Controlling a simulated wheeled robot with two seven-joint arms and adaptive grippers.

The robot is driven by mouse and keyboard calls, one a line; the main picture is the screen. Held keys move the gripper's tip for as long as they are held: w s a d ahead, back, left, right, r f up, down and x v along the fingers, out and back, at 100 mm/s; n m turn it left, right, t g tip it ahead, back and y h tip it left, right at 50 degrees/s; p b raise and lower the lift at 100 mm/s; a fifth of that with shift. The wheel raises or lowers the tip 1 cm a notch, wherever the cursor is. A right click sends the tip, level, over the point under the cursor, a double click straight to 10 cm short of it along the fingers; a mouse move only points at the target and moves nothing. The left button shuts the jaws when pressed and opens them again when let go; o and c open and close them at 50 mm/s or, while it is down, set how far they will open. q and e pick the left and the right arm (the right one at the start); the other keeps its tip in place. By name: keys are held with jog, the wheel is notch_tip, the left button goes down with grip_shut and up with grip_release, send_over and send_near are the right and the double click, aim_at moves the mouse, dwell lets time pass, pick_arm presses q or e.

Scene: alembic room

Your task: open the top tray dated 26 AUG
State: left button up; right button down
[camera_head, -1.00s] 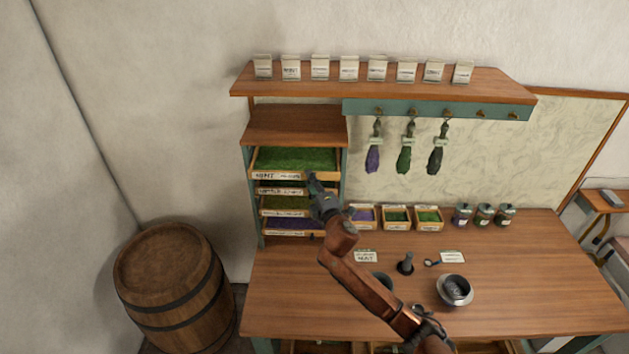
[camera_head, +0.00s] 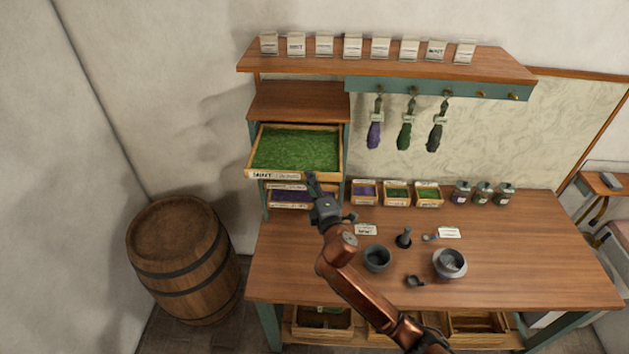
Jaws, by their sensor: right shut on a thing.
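The top tray (camera_head: 297,149) is a wooden drawer full of green herb, in the upper slot of the drying cabinet at the left of the bench. It is pulled well out toward me and hides most of the trays below. A pale label (camera_head: 275,175) is on its front; its date is too small to read. My right gripper (camera_head: 312,183) is shut on the front edge of the top tray, near the right end of the label. My left gripper is out of view.
A lower tray of purple herb (camera_head: 288,197) shows beneath. Small herb boxes (camera_head: 396,193), jars (camera_head: 482,195), a mortar (camera_head: 450,262) and a dark bowl (camera_head: 376,258) stand on the bench (camera_head: 510,245). A barrel (camera_head: 183,258) stands left. Herb bundles (camera_head: 407,130) hang from hooks.

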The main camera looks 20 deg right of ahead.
jog(key=c, duration=2)
grip_release()
jog(key=shift+c, duration=0.2)
jog(key=shift+o, duration=1.1)
jog(key=shift+d, duration=0.1)
jog(key=shift+s+f, duration=0.1)
jog(key=shift+s, duration=0.2)
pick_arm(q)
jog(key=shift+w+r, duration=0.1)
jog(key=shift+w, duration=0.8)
pick_arm(e)
jog(key=s, duration=1.1)
jog(key=shift+s, duration=0.2)
